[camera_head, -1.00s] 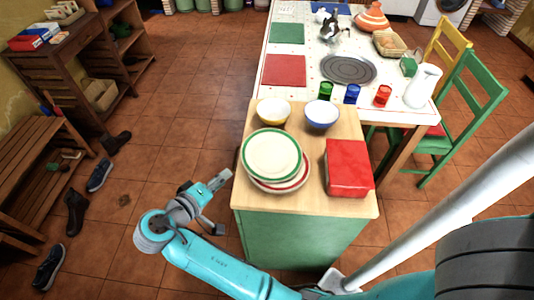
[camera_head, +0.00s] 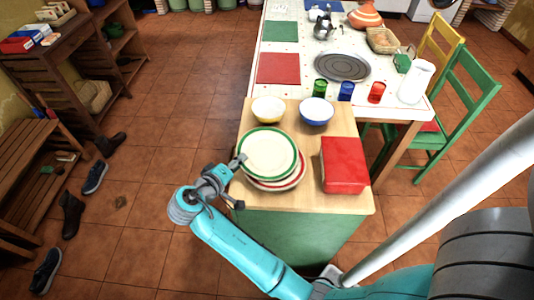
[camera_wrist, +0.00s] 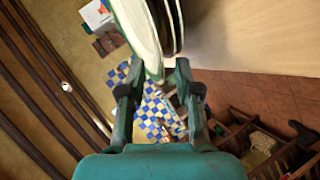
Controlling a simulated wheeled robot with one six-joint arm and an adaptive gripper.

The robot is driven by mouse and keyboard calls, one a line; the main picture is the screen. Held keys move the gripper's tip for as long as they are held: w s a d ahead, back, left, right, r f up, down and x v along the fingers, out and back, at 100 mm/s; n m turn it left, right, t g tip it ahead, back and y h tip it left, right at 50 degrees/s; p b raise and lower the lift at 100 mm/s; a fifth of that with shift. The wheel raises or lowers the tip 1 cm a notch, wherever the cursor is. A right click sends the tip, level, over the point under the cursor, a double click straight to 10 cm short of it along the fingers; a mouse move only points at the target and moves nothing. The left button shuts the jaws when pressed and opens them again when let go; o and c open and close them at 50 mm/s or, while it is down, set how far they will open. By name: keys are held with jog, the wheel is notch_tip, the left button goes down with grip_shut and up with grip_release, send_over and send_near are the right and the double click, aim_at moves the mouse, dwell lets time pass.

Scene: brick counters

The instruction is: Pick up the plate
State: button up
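The top plate (camera_head: 268,152), white with a green rim, lies on a stack of plates on the wooden counter top. A red-rimmed plate (camera_head: 293,182) shows beneath it. My gripper (camera_head: 241,163) is at the left edge of the stack in the head view. In the wrist view my gripper (camera_wrist: 157,76) has its two fingers apart. The lower edge of a pale plate (camera_wrist: 139,38) reaches between the fingertips there. I cannot tell whether either finger touches it.
A yellow bowl (camera_head: 268,110) and a blue bowl (camera_head: 317,111) stand behind the plates. A red box (camera_head: 344,164) stands to their right. Beyond is a white table with green, blue and red glasses (camera_head: 376,92).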

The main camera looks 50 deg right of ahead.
grip_shut()
